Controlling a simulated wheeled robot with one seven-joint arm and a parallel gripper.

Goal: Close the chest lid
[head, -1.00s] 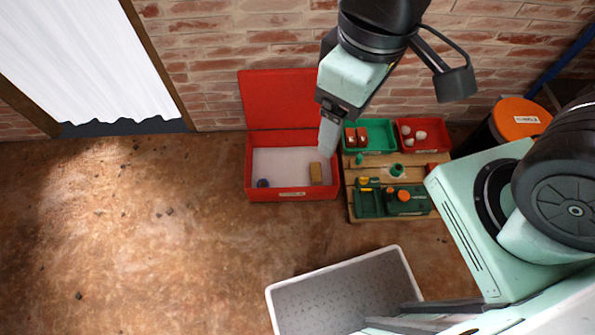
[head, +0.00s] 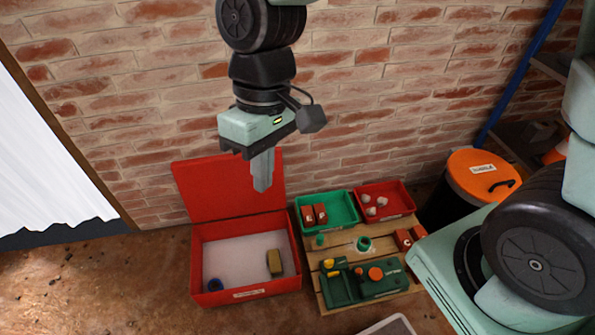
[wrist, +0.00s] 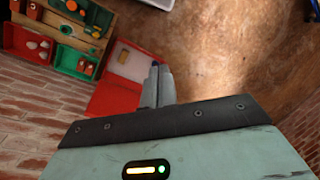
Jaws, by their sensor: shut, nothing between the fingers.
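The red chest (head: 246,293) stands on the floor against the brick wall. Its red lid (head: 215,193) is open, tilted up and back at the wall. Inside on the pale bottom lie a tan block (head: 274,262) and a small blue round thing (head: 215,285). My gripper (head: 262,186) is shut and empty, pointing down; in the head view it overlaps the lid's right part. In the wrist view the gripper (wrist: 160,82) shows beside the red lid (wrist: 111,97), with the open chest (wrist: 131,63) beyond. I cannot tell whether the fingers touch the lid.
Right of the chest is a wooden pallet (head: 312,261) with a green bin (head: 340,217), a red bin (head: 399,196) and a green tool case (head: 340,291). An orange-lidded drum (head: 484,176) stands farther right. The floor (head: 100,290) left of the chest is clear.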

